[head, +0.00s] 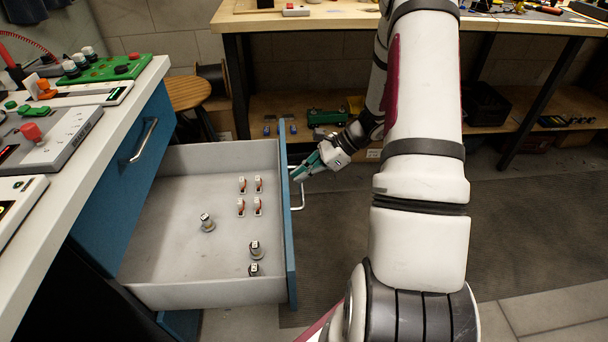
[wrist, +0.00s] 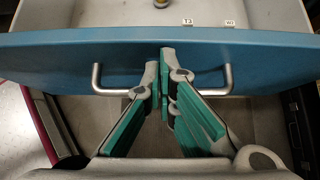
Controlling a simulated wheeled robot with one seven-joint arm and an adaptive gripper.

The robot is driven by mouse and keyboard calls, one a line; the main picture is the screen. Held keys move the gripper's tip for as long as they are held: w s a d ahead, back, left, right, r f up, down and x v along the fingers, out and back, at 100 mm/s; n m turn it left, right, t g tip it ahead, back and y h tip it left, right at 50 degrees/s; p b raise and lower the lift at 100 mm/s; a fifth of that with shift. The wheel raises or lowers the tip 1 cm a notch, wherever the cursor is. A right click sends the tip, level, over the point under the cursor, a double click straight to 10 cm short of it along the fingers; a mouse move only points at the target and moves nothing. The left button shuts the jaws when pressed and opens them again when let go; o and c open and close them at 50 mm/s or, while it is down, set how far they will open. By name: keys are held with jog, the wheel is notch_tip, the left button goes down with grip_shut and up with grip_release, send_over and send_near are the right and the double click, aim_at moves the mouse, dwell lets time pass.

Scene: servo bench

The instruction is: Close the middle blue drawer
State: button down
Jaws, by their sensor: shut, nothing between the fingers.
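The middle blue drawer (head: 290,225) is pulled far out of the cabinet. Its pale inside (head: 165,225) holds several small parts. A metal bar handle (head: 299,192) is on its blue front. My gripper (head: 301,174) is at the outer side of that front, beside the handle. In the wrist view my gripper (wrist: 159,62) is shut and empty, its green-sided fingers together between the two ends of the handle (wrist: 98,80). The fingertips are close to the blue front (wrist: 260,52); whether they touch it I cannot tell. The fingers hide the middle of the handle.
Above the drawer, another blue drawer (head: 125,170) is shut under the white bench top (head: 75,170), which carries several switch boxes. A wooden stool (head: 187,93) stands behind. A wooden workbench (head: 330,20) with a lower shelf is at the back. Dark floor matting (head: 530,220) is clear at right.

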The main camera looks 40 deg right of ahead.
jog(key=shift+a, duration=0.1)
jog(key=w+a+b, duration=0.1)
jog(key=w+a, duration=0.9)
jog(key=a, duration=0.5)
jog(key=w+a, duration=1)
jog(key=a, duration=0.5)
jog(key=shift+w+b, duration=0.15)
jog(key=shift+b, duration=0.25)
jog(key=shift+a, duration=0.1)
